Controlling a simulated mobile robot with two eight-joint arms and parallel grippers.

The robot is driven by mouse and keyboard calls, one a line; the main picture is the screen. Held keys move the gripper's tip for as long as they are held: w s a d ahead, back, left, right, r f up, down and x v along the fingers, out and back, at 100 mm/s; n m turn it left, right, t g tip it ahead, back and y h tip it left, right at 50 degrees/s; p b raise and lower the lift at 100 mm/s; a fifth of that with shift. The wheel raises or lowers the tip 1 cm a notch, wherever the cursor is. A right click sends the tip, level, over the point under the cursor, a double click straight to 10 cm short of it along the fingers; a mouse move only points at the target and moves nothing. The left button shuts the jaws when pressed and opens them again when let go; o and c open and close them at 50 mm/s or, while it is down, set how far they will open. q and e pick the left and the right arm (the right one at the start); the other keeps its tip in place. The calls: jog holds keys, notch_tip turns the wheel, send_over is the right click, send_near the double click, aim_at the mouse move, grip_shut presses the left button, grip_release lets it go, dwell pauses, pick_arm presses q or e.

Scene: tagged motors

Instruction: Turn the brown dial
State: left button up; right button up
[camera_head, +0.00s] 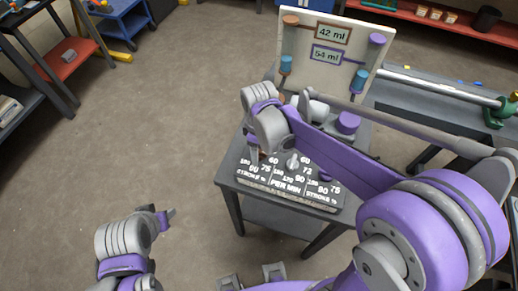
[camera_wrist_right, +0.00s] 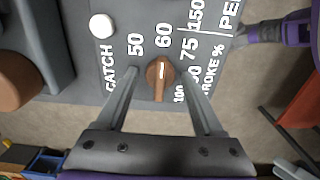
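The brown dial (camera_wrist_right: 160,72) sits on the grey control panel (camera_wrist_right: 140,18) in the right wrist view, with a white pointer line and numbers such as 50, 60 and 75 around it. My right gripper (camera_wrist_right: 160,78) is open, with one finger on each side of the dial and a visible gap to each. In the head view, my right gripper (camera_head: 256,156) is over the left part of the panel (camera_head: 285,199) and largely hides the brown dial there. My left gripper (camera_head: 165,214) is at the lower left, away from the panel; its finger opening is unclear.
A grey knob (camera_head: 293,162) and a purple dial (camera_head: 325,174) are further right on the panel. Behind stands a white board (camera_head: 345,28) reading 42 ml and 54 ml. A white button (camera_wrist_right: 101,25) lies near the brown dial. Open floor (camera_head: 150,120) is to the left.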

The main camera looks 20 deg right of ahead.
grip_shut()
jog(key=shift+m, duration=0.3)
jog(key=m+b, duration=0.1)
jog(key=m, duration=0.2)
jog(key=shift+m, duration=0.3)
jog(key=shift+m+b, duration=0.35)
jog(key=shift+m, duration=1.95)
jog(key=shift+o, duration=1)
grip_release()
